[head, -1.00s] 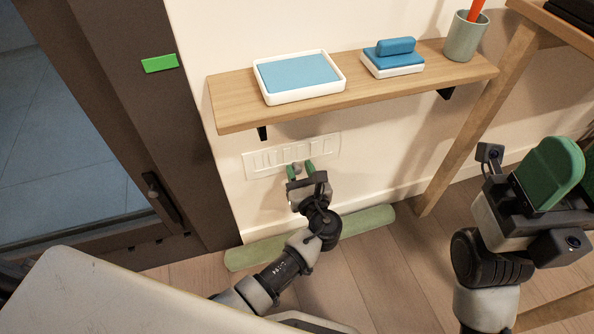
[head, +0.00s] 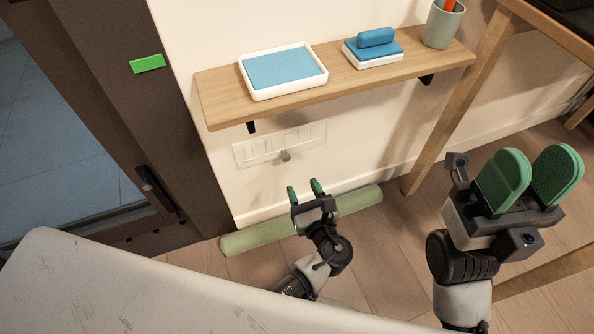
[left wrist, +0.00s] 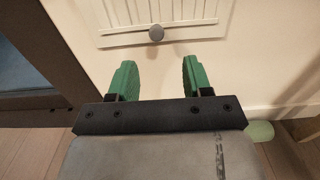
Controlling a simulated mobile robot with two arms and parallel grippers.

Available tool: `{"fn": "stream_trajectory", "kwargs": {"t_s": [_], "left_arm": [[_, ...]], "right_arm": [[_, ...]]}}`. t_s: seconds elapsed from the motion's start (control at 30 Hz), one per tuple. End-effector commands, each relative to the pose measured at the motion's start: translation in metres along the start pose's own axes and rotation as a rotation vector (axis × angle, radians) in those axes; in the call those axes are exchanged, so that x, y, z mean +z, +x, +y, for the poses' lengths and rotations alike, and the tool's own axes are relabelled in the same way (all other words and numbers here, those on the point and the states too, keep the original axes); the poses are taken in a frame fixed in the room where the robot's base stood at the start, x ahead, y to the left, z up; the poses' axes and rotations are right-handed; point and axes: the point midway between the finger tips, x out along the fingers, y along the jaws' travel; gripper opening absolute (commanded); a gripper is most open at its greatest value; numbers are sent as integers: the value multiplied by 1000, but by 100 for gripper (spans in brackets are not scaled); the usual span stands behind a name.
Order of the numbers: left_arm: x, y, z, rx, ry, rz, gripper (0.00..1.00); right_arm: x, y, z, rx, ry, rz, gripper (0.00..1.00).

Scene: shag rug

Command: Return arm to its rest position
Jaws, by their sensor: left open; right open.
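My left gripper (head: 304,190) is open and empty in the head view, below and in front of the white wall vent (head: 262,147). A small grey knob (head: 285,156) sticks out at the vent. In the left wrist view the two green fingers (left wrist: 157,80) are spread apart with bare wall between them. The grey knob (left wrist: 156,33) and the vent (left wrist: 180,12) are beyond the fingertips, not touched. My right gripper (head: 530,178) is open and empty at the right of the head view, its green fingers pointing up.
A wooden shelf (head: 222,103) holds a white tray (head: 322,84) with a blue pad, a blue-and-white block (head: 373,50) and a cup (head: 440,28). A green roll (head: 240,240) lies along the wall's foot. A wooden table leg (head: 450,110) stands between shelf and right gripper.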

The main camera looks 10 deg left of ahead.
Motion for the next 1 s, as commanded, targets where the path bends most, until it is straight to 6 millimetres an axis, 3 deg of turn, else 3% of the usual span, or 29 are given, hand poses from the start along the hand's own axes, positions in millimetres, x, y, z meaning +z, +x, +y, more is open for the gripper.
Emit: {"fn": "stream_trajectory", "kwargs": {"t_s": [0.17,0.7,0.77,0.87,1.0], "left_arm": [[0,-8,0,0,0,1,50],[0,-8,1,-1,-3,8,50],[0,-8,2,-5,-12,32,50],[-7,-7,11,-15,-49,128,50],[-29,-13,36,1,-165,359,50]], "right_arm": [[-1,-1,0,3,1,-9,43],[2,0,0,2,1,-16,43],[11,2,1,3,0,-52,43],[43,3,2,5,-5,-182,43],[108,-19,7,11,-13,-490,43]]}}
